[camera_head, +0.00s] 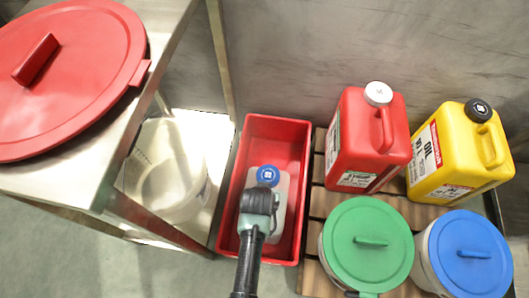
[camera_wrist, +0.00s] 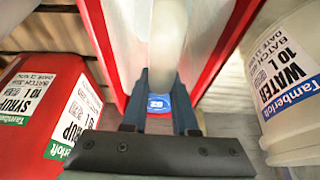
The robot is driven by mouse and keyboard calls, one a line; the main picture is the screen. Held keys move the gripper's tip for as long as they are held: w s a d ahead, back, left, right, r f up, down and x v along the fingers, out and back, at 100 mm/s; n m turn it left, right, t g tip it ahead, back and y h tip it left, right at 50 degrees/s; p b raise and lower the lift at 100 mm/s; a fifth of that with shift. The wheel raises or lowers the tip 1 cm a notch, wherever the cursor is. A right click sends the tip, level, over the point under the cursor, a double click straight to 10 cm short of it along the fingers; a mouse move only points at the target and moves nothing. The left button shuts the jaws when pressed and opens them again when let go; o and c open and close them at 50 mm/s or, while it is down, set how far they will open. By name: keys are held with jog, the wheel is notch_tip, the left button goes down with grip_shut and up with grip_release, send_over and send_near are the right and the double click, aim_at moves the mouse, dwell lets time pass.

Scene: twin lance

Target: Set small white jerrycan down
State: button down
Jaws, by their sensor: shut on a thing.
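The small white jerrycan (camera_head: 281,206) with a blue cap (camera_head: 268,175) is inside the red crate (camera_head: 301,180), seen from above. My gripper (camera_head: 260,198) reaches in from the front and covers part of the jerrycan. In the wrist view my gripper (camera_wrist: 160,90) has its two dark fingers close to the jerrycan, shut on it. The blue cap (camera_wrist: 157,103) shows between the fingers, and the crate's red walls (camera_wrist: 103,40) run along both sides. Whether the jerrycan's base touches the crate floor is hidden.
To the right stand a red jerrycan (camera_head: 347,143), a yellow jerrycan (camera_head: 448,160), a green-lidded bucket (camera_head: 367,243) and a blue-lidded bucket (camera_head: 467,252). To the left a metal table (camera_head: 90,185) carries a large red lid (camera_head: 75,70). A pale bucket (camera_head: 165,170) sits below it.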

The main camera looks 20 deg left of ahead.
jog(key=shift+w+r, duration=0.2)
jog(key=c, duration=1.1)
grip_release()
jog(key=shift+s+f, duration=0.2)
jog(key=shift+f, duration=0.05)
jog(key=o, duration=0.4)
jog(key=shift+r, duration=0.1)
jog(key=p+v, duration=0.7)
jog(key=v, duration=0.5)
